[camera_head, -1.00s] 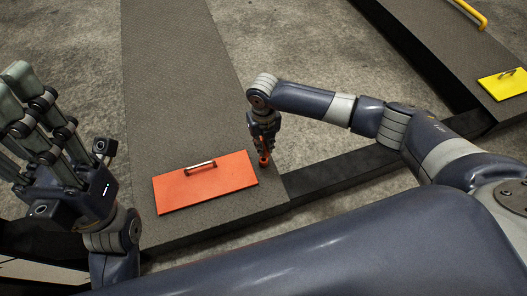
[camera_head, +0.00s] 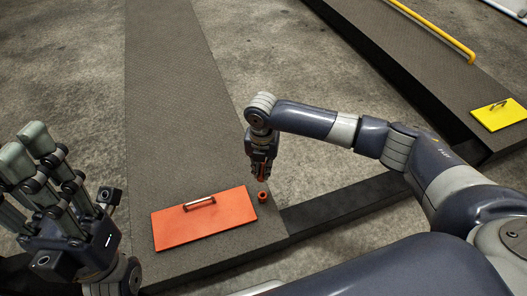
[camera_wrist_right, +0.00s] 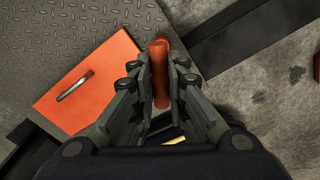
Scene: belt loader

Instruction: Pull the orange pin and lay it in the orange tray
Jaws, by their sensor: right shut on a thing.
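My right gripper (camera_head: 261,174) is shut on the orange pin (camera_wrist_right: 159,75), which shows between its fingers in the right wrist view. In the head view the gripper is above a small orange collar (camera_head: 262,198) on the dark deck, with a visible gap between them. The pin's lower end is too small there to judge exactly. A flat orange panel (camera_head: 230,211) with a metal handle lies left of the collar; I cannot tell whether it is the orange tray. My left gripper (camera_head: 38,140) is at the left edge, fingers spread and empty.
The panel and collar rest on a dark textured ramp (camera_head: 170,80). A second dark ramp at the right carries a yellow panel (camera_head: 490,118) with a handle and a yellow rail (camera_head: 440,35). A dark beam (camera_head: 340,205) runs between them. Bare concrete lies around.

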